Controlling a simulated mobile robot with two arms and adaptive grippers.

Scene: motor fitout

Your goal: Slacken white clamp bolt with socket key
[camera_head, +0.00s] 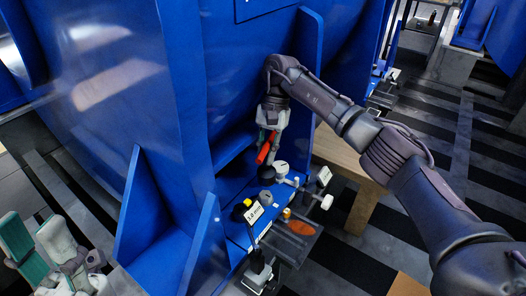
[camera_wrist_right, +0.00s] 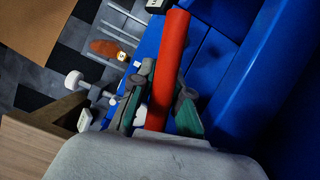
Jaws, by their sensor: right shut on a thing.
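My right gripper (camera_head: 272,118) is shut on a red-handled tool (camera_head: 267,147), which I take to be the socket key. The red handle (camera_wrist_right: 170,65) runs between the finger pads in the right wrist view; its working end cannot be made out. In the head view the tool slants down towards a black round piece and a white-headed clamp part (camera_head: 281,168). I cannot tell whether it touches either. A white knob on a metal rod (camera_wrist_right: 74,80) shows left of the gripper in the wrist view. My left gripper (camera_head: 35,236) is open and empty at the lower left.
Tall blue panels (camera_head: 185,110) crowd the ledge. A wooden table (camera_head: 342,160) stands behind.

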